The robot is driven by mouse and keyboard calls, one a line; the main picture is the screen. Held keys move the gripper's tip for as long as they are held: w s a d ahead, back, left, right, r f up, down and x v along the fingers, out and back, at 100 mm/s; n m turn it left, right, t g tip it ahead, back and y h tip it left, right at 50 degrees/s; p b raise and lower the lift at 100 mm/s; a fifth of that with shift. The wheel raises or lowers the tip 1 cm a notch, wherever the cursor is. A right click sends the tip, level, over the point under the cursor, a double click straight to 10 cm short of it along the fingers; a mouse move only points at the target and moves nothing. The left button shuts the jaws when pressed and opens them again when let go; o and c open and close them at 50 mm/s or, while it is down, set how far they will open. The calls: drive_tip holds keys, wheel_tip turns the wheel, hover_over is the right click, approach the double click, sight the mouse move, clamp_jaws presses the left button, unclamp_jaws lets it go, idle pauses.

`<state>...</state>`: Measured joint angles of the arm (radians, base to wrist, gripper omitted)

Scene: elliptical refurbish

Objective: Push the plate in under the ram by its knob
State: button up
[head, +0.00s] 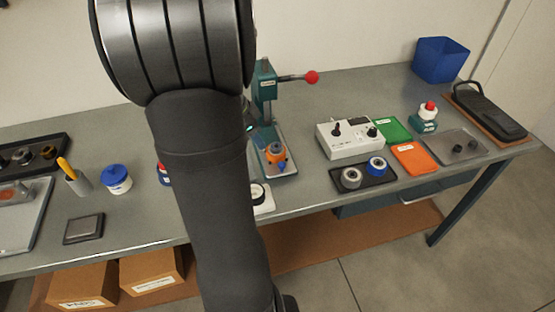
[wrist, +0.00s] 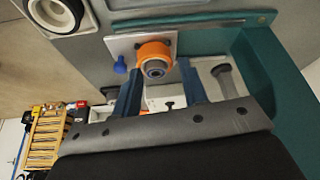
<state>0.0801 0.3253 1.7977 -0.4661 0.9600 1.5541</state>
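The pale metal plate (wrist: 123,45) lies at the teal press (head: 264,85) and carries an orange ring (wrist: 153,50) with a grey ringed part in it. Its blue knob (wrist: 120,65) sticks out at the left in the wrist view; the knob also shows in the head view (head: 282,167) at the front of the orange piece. My gripper (wrist: 160,70) is open, its two blue fingers apart. The orange and grey parts appear between the fingertips; contact cannot be told. The knob is outside the fingers. The ram is not clearly visible, and my arm hides my gripper in the head view.
The press lever with its red ball (head: 312,77) reaches out to the right. A white control box (head: 345,145), a dark tray (head: 364,181) with two rings, and green and orange trays (head: 414,160) stand to the right. A blue-lidded jar (head: 116,178) stands left.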

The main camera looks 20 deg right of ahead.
drive_tip(key=shift+c, duration=1.4)
drive_tip(key=m+g+y, duration=0.1)
drive_tip(key=m+g, duration=0.3)
drive_tip(key=m, duration=0.7)
approach(281, 163)
drive_tip(key=x, duration=0.8)
drive_tip(key=shift+s+d, duration=0.1)
drive_tip(key=shift+s, duration=0.05)
clamp_jaws()
